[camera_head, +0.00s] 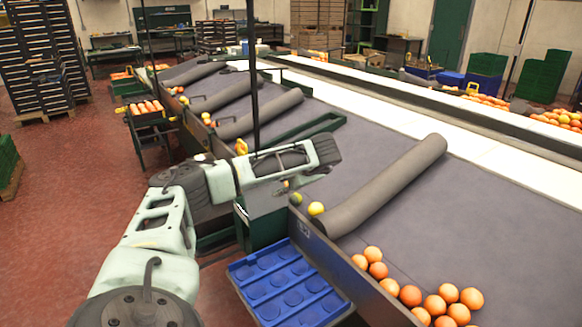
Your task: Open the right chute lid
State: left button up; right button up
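My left arm reaches in from the lower left, over the near edge of the grey sorting table (400,215). Its dark far end is above the table edge, and no separate fingers of the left gripper can be made out there. A pale grey plate (266,198) shows below the forearm at the table's edge, partly covered by the arm; I cannot tell if it is the right chute lid or whether it is touched. Several oranges (410,295) lie on the table at the lower right. My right gripper is not in view.
A blue pocketed tray (237,281) stands below the table edge. A long grey roller-shaped divider (390,185) lies across the table, with similar ones farther back. A thin black post (253,80) rises behind my forearm.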

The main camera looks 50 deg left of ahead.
pick_arm(q)
jog(key=v, duration=0.8)
jog(key=shift+d+r, duration=0.3)
jog(key=shift+s, duration=0.1)
jog(key=shift+c, duration=0.4)
